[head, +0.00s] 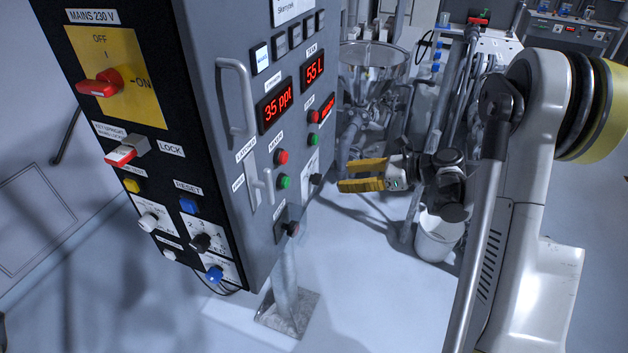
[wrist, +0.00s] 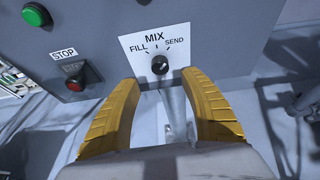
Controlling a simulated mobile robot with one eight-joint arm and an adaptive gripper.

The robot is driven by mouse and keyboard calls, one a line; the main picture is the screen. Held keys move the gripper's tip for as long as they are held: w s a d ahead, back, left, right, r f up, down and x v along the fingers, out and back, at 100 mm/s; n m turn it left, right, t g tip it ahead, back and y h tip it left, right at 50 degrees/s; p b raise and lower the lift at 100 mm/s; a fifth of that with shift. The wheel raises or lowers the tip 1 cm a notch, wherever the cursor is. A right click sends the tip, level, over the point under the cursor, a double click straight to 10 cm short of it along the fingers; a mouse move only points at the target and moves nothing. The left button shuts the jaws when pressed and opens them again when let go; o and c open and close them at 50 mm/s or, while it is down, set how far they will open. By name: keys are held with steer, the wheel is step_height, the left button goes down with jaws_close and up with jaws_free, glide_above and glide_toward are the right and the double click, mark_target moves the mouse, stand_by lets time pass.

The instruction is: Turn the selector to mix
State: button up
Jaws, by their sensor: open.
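The selector (wrist: 160,65) is a small round black knob on a white plate marked FILL, MIX and SEND, with MIX at the top middle. Which mark its pointer faces is too small to tell. In the head view the selector (head: 316,180) sticks out from the grey cabinet face. My gripper (head: 341,183) has yellow fingers and is open, just right of the knob and apart from it. In the wrist view the gripper (wrist: 159,77) points at the panel, with the knob showing between and slightly beyond the fingertips. Nothing is held.
The grey cabinet (head: 225,70) carries several buttons, switches and red displays. A red STOP button (wrist: 75,83) and a green button (wrist: 36,14) lie left of the selector in the wrist view.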

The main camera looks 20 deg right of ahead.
mark_target(321, 179)
steer(key=b+x, duration=0.2)
steer(key=x, duration=0.7)
steer(key=shift+d, duration=0.1)
jaws_close()
